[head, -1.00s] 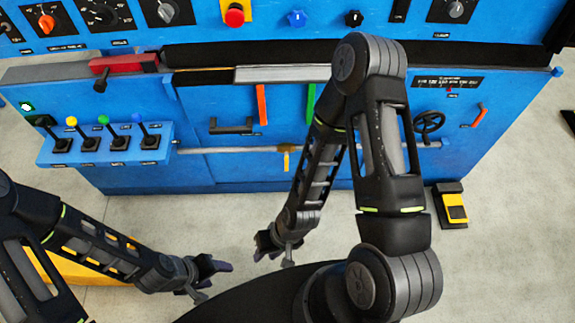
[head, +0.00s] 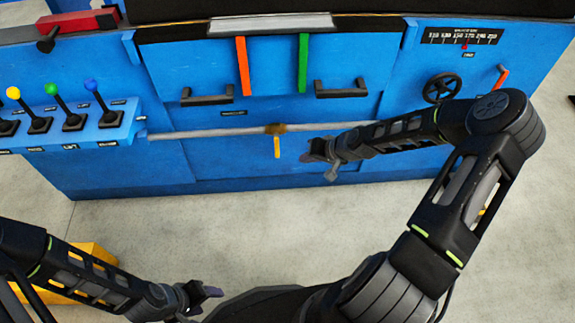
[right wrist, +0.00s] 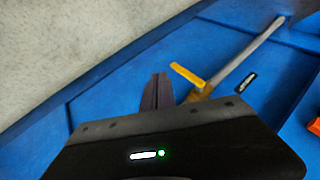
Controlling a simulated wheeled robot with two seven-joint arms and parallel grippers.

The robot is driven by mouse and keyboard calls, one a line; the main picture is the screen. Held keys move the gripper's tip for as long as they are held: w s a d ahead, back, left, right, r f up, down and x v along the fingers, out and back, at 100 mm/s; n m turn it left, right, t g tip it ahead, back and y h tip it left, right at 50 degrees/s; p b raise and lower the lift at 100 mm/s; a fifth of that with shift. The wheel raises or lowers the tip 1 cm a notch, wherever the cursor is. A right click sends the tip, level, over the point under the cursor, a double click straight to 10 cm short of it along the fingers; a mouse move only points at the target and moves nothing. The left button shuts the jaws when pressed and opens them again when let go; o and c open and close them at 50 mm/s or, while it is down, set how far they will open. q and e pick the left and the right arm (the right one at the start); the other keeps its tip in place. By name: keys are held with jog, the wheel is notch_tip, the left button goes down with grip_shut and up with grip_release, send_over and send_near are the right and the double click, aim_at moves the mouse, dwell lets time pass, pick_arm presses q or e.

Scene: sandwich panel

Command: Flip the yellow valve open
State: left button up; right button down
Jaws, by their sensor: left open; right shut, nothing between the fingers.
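The yellow valve (head: 277,146) sits on a grey horizontal pipe (head: 215,133) along the lower front of the blue panel. Its yellow handle hangs straight down, across the pipe, from a brass-coloured body. In the right wrist view the yellow handle (right wrist: 187,75) shows just beyond and to the right of my fingertips. My right gripper (head: 308,151) is shut and empty, a little right of the handle and apart from it; its closed fingers also show in the right wrist view (right wrist: 158,88). My left gripper (head: 212,293) is open, low at the left, far from the valve.
Above the pipe are two black handles (head: 342,89), an orange strip (head: 242,67) and a green strip (head: 303,63). A black handwheel (head: 441,88) and an orange lever are at the right. A shelf of coloured joysticks (head: 72,118) juts out at the left.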

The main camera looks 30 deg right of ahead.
aim_at(277, 146)
pick_arm(q)
jog(key=shift+w+a+f, duration=0.1)
jog(key=shift+f, duration=0.65)
pick_arm(e)
jog(key=d+r+n, duration=0.1)
jog(key=w+d+r+n, duration=0.1)
jog(key=d, duration=0.1)
jog(key=w+d+r+n, duration=0.1)
jog(key=shift+w+d+r+g, duration=0.1)
jog(key=shift+d+g, duration=0.15)
jog(key=shift+g, duration=0.05)
pick_arm(q)
jog(key=shift+w+a+f+b, duration=0.15)
jog(key=shift+w+f+b, duration=0.05)
jog(key=shift+f+b, duration=0.65)
jog(key=shift+w+a+f+b, duration=0.1)
jog(key=shift+w+f+b, duration=0.1)
jog(key=shift+f+b, duration=0.65)
jog(key=shift+w+a+f+b, duration=0.15)
jog(key=shift+w+f+b, duration=0.05)
jog(key=shift+f+b, duration=0.6)
pick_arm(e)
jog(key=w+a+f, duration=0.6)
jog(key=f, duration=0.2)
jog(key=shift+w+a, duration=0.35)
jog(key=shift+a, duration=0.05)
pick_arm(q)
jog(key=shift+f, duration=0.1)
